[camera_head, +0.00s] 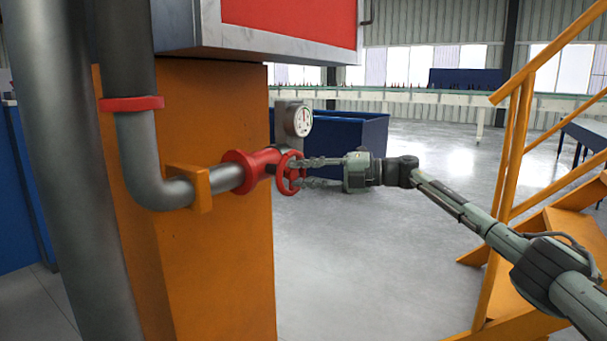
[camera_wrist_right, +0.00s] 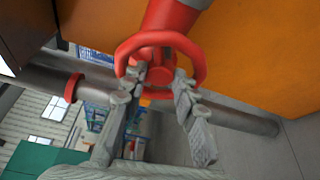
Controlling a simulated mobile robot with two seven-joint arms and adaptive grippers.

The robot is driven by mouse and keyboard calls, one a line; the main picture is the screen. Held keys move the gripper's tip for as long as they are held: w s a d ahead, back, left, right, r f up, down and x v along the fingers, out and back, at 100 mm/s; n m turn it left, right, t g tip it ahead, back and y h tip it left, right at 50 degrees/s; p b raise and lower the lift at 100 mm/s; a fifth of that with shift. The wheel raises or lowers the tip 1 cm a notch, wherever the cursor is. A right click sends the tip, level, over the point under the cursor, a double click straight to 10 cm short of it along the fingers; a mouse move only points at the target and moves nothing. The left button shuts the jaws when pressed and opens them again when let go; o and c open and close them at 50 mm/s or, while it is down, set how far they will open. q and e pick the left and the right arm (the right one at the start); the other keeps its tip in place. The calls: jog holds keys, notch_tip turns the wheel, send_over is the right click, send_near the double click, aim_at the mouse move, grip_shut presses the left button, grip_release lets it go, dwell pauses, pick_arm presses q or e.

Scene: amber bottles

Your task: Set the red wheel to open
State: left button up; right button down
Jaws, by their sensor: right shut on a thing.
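The red wheel (camera_head: 288,172) sits on a red valve (camera_head: 250,169) at the end of a grey pipe, in front of an orange column. My right gripper (camera_head: 296,172) reaches in from the right with its fingers at the wheel. In the right wrist view, the wheel (camera_wrist_right: 162,52) shows as a red ring, and the fingertips of my right gripper (camera_wrist_right: 157,88) are at its lower part, on both sides of the hub. The gripper is shut on the wheel, though the exact contact is partly hidden. My left gripper is not in view.
The orange column (camera_head: 225,260) stands right behind the valve. A round gauge (camera_head: 299,121) is just above the wheel. The grey pipe (camera_head: 140,165) bends at the left. Orange stairs (camera_head: 510,230) stand at the right, and a blue container (camera_head: 350,140) is behind. The floor between is clear.

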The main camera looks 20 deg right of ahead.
jog(key=shift+f, duration=0.1)
jog(key=c, duration=1.5)
grip_release()
jog(key=shift+o, duration=0.2)
jog(key=v, duration=1.2)
